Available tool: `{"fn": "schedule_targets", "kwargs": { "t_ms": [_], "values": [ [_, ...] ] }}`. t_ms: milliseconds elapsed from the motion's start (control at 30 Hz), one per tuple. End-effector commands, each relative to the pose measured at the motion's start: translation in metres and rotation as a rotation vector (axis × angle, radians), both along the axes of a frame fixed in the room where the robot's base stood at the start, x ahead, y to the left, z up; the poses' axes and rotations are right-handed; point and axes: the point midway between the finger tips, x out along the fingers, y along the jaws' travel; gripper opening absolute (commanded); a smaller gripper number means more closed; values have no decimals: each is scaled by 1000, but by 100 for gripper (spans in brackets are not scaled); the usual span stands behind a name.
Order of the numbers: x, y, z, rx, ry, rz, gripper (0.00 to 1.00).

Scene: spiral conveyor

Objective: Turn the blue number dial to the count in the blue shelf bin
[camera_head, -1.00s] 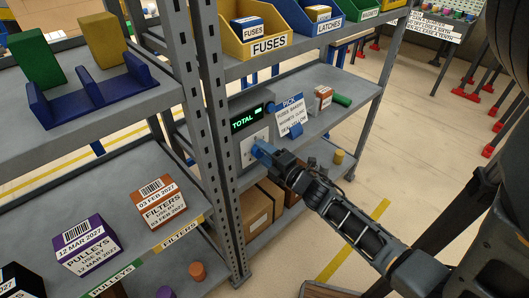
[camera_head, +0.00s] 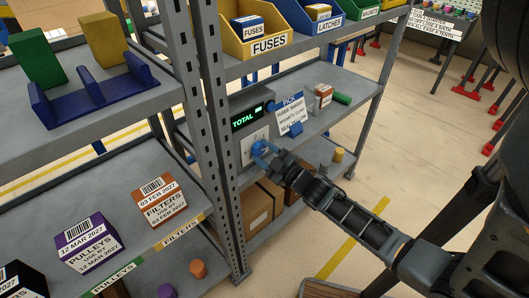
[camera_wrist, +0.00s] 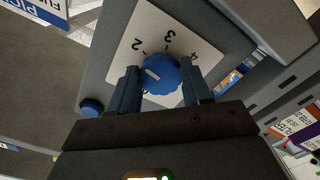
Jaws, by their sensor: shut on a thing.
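The blue number dial (camera_wrist: 161,75) sits on a white plate (camera_wrist: 121,65) marked with 2, 3 and 4 in the wrist view. Its white mark points left, a little below the 2. My gripper (camera_wrist: 158,82) has one finger on each side of the dial and is shut on it. In the head view the dial (camera_head: 258,147) shows partly behind my gripper (camera_head: 266,156). The blue shelf bin (camera_head: 327,26), labelled LATCHES, stands on the upper shelf. A small labelled box (camera_head: 319,12) shows in it; the rest of its inside is hidden.
A grey shelf post (camera_head: 212,130) rises close to the left. A second blue knob (camera_wrist: 91,107) is beside the plate.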

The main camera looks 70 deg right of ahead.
Motion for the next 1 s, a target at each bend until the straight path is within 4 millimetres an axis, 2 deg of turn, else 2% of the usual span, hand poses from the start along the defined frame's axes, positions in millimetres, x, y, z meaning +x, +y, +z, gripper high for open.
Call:
{"fn": "schedule_targets", "kwargs": {
  "t_ms": [333, 867, 900, 1000],
  "values": [
    [-1, 0, -2, 111, -63, -1, 18],
    [-1, 0, -3, 127, -72, -2, 18],
    [-1, 0, -3, 127, -72, -2, 52],
    [-1, 0, -2, 127, -73, -1, 62]
  ]
}}
